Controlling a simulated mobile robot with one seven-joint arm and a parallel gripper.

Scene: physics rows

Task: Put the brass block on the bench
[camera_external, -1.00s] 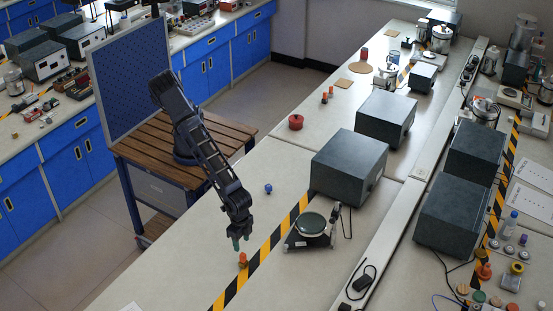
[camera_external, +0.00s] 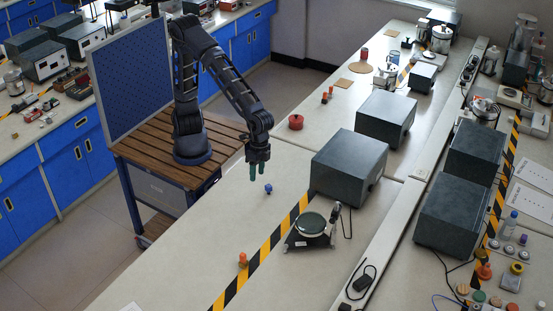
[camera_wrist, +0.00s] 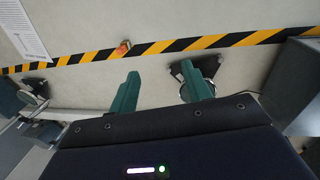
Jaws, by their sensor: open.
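A small orange-brown block (camera_external: 243,260) sits on the pale bench (camera_external: 205,247), at the left edge of the striped tape. It is the likeliest brass block, but its material is hard to tell. It also shows in the wrist view (camera_wrist: 122,48), beyond the left finger and beside the tape. My gripper (camera_external: 256,179) is open, with its green fingers pointing down and nothing between them. It is above the bench, well behind the block in the external view. In the wrist view my gripper (camera_wrist: 160,70) shows both fingers apart.
A small blue object (camera_external: 268,188) lies near below my gripper. A dial-topped device (camera_external: 310,225) stands right of the tape (camera_external: 262,252), with a large grey box (camera_external: 349,166) behind it. A red round container (camera_external: 296,122) is farther back. The bench's front left is mostly clear.

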